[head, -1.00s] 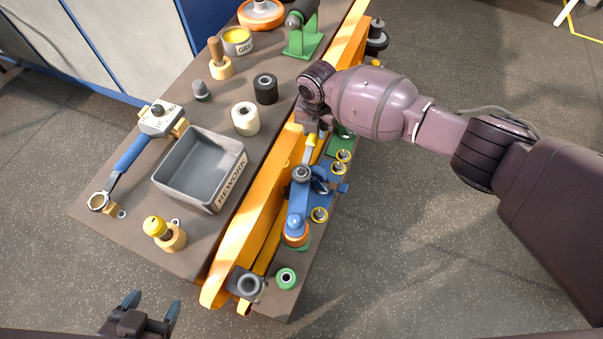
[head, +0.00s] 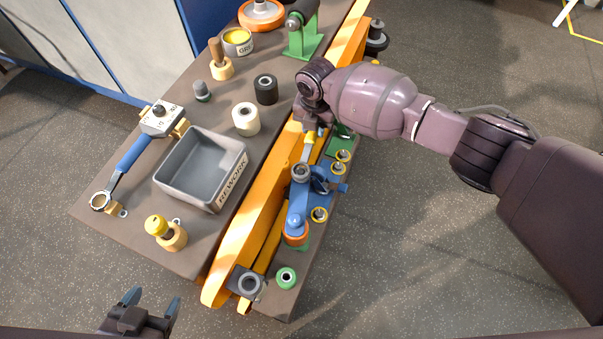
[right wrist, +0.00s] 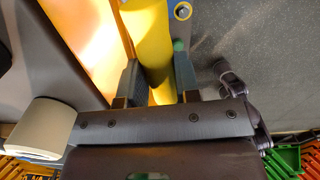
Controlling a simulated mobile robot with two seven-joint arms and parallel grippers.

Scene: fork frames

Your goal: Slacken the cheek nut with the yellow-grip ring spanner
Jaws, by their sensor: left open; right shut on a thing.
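The yellow-grip ring spanner (head: 307,151) lies along the blue fork frame (head: 296,207). Its ring end (head: 300,172) sits over the frame's upper end, where the cheek nut would be; the nut is too small and covered to make out. My right gripper (head: 311,128) is shut on the spanner's yellow grip, mostly hidden under my wrist in the head view. In the right wrist view the yellow grip (right wrist: 150,45) runs between the two dark fingers (right wrist: 157,85). My left gripper (head: 146,300) is open and empty, off the bench's near end.
Orange rails (head: 245,230) run beside the fork frame. Green and yellow-ringed rollers lie near the frame.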

